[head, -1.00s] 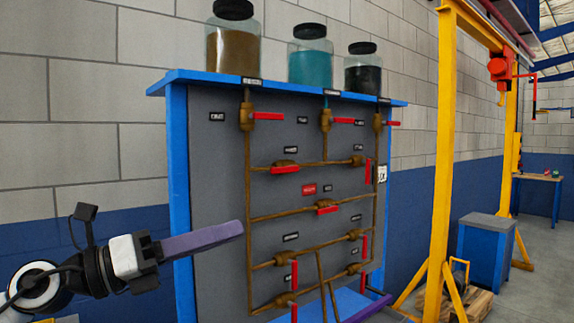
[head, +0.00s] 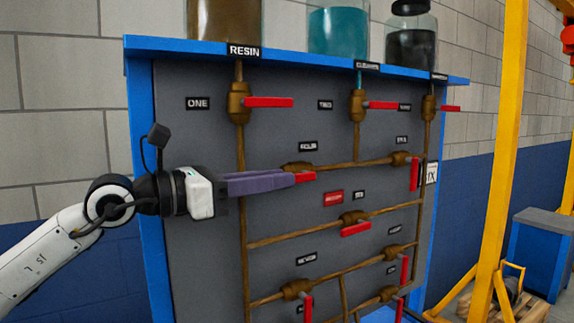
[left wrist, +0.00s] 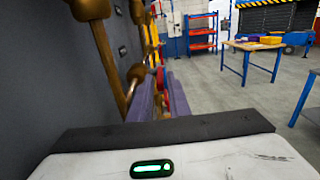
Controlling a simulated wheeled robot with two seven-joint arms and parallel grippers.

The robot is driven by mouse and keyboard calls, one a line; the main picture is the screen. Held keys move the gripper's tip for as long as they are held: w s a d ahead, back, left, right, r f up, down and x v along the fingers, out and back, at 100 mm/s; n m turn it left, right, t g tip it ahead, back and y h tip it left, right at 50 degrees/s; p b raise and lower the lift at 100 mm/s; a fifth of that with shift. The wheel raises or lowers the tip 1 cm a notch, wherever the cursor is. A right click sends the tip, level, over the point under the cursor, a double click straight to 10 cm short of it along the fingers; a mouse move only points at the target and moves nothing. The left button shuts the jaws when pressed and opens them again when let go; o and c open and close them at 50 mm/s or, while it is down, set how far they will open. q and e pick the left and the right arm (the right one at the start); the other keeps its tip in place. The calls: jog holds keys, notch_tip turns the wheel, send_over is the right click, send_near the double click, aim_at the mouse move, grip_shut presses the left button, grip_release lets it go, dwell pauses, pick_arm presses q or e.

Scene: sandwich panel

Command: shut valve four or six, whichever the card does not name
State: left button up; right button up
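Valve four (head: 298,167) is a brass valve on a pipe below the FOUR label (head: 307,146); its red handle (head: 306,177) lies roughly along the pipe. My left gripper (head: 292,179) is at that handle; its purple fingers stand apart in the left wrist view (left wrist: 162,90), with red between or just beyond their tips. I cannot tell whether they touch it. Valve six (head: 352,217) is lower right, its red handle (head: 355,229) along its pipe. A white card (head: 432,173) at the panel's right edge shows letters ending in IX, partly hidden. My right gripper is not in view.
Other red-handled valves surround these, including valve one (head: 239,103) above and a lower-left valve (head: 297,289). Jars stand on the blue shelf (head: 300,58). A yellow post (head: 501,150) stands right of the panel. Open floor (left wrist: 225,85) shows in the left wrist view.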

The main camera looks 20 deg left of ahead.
pick_arm(q)
jog(key=shift+x, duration=1.45)
grip_shut()
jog(key=shift+a, duration=0.1)
